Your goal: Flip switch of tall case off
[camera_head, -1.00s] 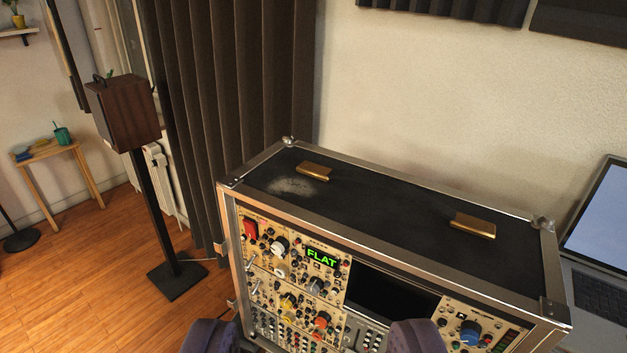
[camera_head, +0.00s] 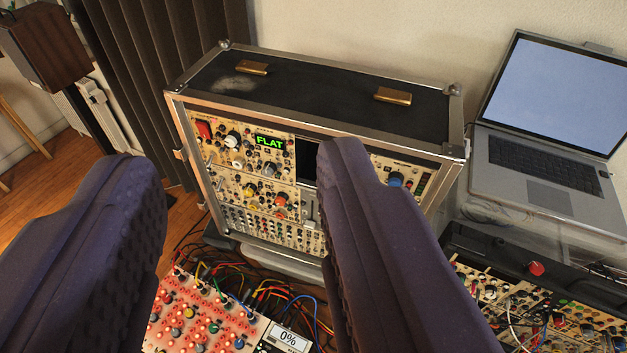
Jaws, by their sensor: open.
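The tall case (camera_head: 330,84) stands upright against the wall, with a black top, metal edges and two brass pieces on top. Its front panel (camera_head: 245,190) is full of knobs, with a green display reading FLAT (camera_head: 270,142). A red switch-like part (camera_head: 204,131) sits at the panel's upper left. I cannot tell its on or off position. My gripper (camera_head: 235,165) is open, with two dark purple padded fingers apart in front of the case. It holds nothing. The right finger hides part of the case's dark screen and lower right panel.
A low panel with red lights (camera_head: 205,320), a 0% display (camera_head: 287,338) and many cables lies below the case. An open laptop (camera_head: 545,140) and another knobbed case (camera_head: 535,290) are at the right. A speaker (camera_head: 45,45) stands at the left.

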